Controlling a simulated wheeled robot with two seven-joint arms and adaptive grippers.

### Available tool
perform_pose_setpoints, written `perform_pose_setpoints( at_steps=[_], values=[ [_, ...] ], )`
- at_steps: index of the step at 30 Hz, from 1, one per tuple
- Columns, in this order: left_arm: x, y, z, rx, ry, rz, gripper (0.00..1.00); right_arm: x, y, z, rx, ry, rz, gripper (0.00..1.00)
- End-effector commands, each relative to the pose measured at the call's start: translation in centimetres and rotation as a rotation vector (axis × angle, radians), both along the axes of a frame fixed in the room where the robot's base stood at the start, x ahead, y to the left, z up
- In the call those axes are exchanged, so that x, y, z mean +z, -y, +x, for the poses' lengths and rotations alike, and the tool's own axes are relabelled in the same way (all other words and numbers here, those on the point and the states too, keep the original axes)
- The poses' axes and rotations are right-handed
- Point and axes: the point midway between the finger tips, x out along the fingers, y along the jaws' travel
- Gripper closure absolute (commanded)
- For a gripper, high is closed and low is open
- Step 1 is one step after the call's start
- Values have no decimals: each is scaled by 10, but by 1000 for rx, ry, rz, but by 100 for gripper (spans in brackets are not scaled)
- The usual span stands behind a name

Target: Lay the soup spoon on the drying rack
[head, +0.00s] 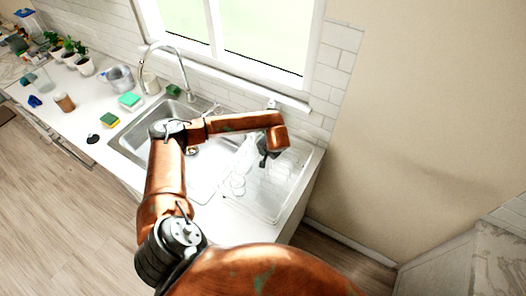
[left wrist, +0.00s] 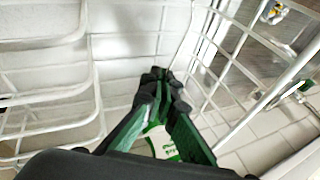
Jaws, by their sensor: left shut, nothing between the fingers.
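The drying rack (head: 262,208) is a pale wire frame on the counter right of the sink, with clear glassware in or beside it. My left gripper (head: 266,156) is over its back part. In the left wrist view the gripper (left wrist: 163,77) is shut and empty, its green-sided black fingers among white wires of the rack (left wrist: 96,88). I cannot make out the soup spoon in either view; it may be hidden by the gripper or lost in the glare. My right gripper is not in view.
The steel sink (head: 128,139) with a tall faucet (head: 183,72) lies left of the rack. A green-and-yellow sponge (head: 130,101) and potted plants stand further left. A green-and-white labelled item (left wrist: 163,145) shows below the fingers. The wall is close behind and right.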

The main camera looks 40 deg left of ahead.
Motion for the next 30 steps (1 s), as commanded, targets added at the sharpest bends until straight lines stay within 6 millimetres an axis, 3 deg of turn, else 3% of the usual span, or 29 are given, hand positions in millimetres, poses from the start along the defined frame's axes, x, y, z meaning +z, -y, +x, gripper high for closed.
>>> perform_pose_setpoints(
  at_steps=[4, 9, 20, 30],
  values=[
    [-1, 0, 0, 0, 1, 0, 100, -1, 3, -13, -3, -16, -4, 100],
    [-1, 0, 0, 1, 0, 0, 100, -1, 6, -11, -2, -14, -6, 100],
    [-1, 0, 0, 1, 0, -1, 76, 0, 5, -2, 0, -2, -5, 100],
    [1, 1, 0, -1, 1, -1, 75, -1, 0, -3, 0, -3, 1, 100]
  ],
)
